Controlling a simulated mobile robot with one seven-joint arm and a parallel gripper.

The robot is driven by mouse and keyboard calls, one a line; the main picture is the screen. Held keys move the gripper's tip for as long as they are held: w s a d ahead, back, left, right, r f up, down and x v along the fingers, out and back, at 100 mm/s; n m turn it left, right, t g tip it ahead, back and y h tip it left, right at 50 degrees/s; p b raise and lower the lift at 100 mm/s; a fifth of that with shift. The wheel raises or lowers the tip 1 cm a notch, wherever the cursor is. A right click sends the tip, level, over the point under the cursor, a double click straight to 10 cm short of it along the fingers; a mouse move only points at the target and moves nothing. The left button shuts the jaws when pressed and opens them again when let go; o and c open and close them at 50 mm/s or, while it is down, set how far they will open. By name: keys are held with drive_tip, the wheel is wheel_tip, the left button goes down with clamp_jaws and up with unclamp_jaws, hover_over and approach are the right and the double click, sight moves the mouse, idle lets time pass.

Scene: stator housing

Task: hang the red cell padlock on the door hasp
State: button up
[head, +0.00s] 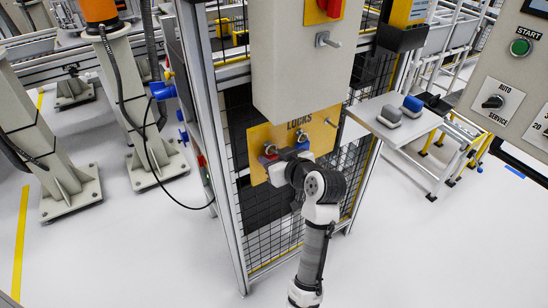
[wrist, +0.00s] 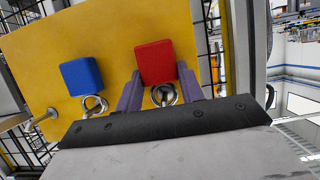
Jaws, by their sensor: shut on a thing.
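The red padlock (wrist: 155,62) is at the yellow lock board (wrist: 110,35) in the wrist view, its metal shackle ring (wrist: 163,95) toward me. The purple fingers of my gripper (wrist: 158,80) stand on either side of it and are shut on it. A peg seems to pass through the ring; I cannot tell if the padlock still bears on it. In the head view the red padlock (head: 269,149) is mostly hidden by my gripper (head: 273,158). A metal fitting (head: 326,40) on the grey cabinet, beside a red switch, may be the hasp.
A blue padlock (wrist: 82,76) hangs close beside the red one. A bare peg (wrist: 45,116) sticks out beyond it. The grey cabinet (head: 300,85) overhangs above the board. Mesh fence and posts stand around it.

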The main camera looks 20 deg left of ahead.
drive_tip(key=shift+s+d+r, duration=0.1)
drive_tip(key=shift+r, duration=0.35)
drive_tip(key=shift+d, duration=0.1)
drive_tip(key=shift+s+d+p, duration=0.45)
drive_tip(key=shift+s+d, duration=0.5)
drive_tip(key=shift+d, duration=0.2)
drive_tip(key=s+d, duration=0.3)
drive_tip(key=d, duration=0.1)
drive_tip(key=shift+s+d+r+p, duration=0.2)
drive_tip(key=shift+s+d+p, duration=0.15)
drive_tip(key=shift+s+d, duration=0.05)
